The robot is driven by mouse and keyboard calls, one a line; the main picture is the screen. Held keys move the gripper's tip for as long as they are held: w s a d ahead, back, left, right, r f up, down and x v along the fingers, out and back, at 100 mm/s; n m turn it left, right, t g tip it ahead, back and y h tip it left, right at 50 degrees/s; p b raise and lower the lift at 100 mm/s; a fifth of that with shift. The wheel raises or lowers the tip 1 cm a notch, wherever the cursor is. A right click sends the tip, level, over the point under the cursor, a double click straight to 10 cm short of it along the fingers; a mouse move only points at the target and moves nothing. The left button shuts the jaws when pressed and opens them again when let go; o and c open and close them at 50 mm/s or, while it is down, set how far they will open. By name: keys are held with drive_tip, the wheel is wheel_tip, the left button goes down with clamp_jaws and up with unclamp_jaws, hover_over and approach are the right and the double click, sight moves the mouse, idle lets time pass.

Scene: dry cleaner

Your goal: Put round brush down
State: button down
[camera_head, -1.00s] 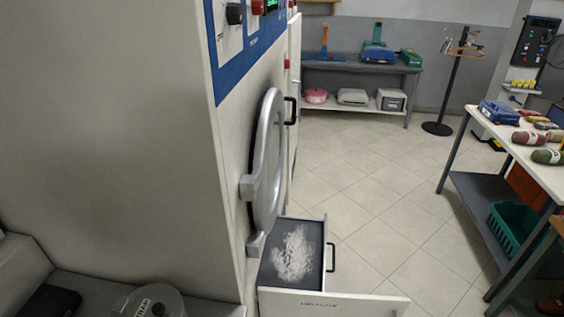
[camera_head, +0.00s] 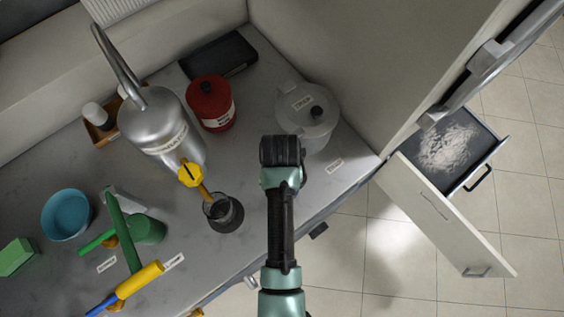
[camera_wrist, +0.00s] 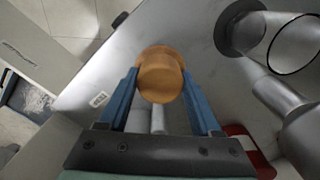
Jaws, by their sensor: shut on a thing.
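My gripper (camera_wrist: 160,90) is shut on the round brush. In the wrist view, its two blue fingers press on the sides of a round, wooden-brown piece of the brush (camera_wrist: 160,68). The rest of the brush is hidden, and bristles cannot be made out. In the head view, my arm reaches over the front of the grey counter (camera_head: 185,250), and its wrist hides the fingers and the brush. I cannot tell whether the brush touches the counter.
A lidded pale canister (camera_head: 308,115), a red canister (camera_head: 211,103) and a silver can (camera_head: 155,120) stand close by. A blue bowl (camera_head: 66,214) is at left. An open drawer (camera_head: 445,210) with lint is at right.

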drive_tip(key=shift+f, duration=2.9)
drive_tip(key=shift+w, duration=0.1)
drive_tip(key=shift+f, duration=0.15)
drive_tip(key=shift+c, duration=0.4)
unclamp_jaws()
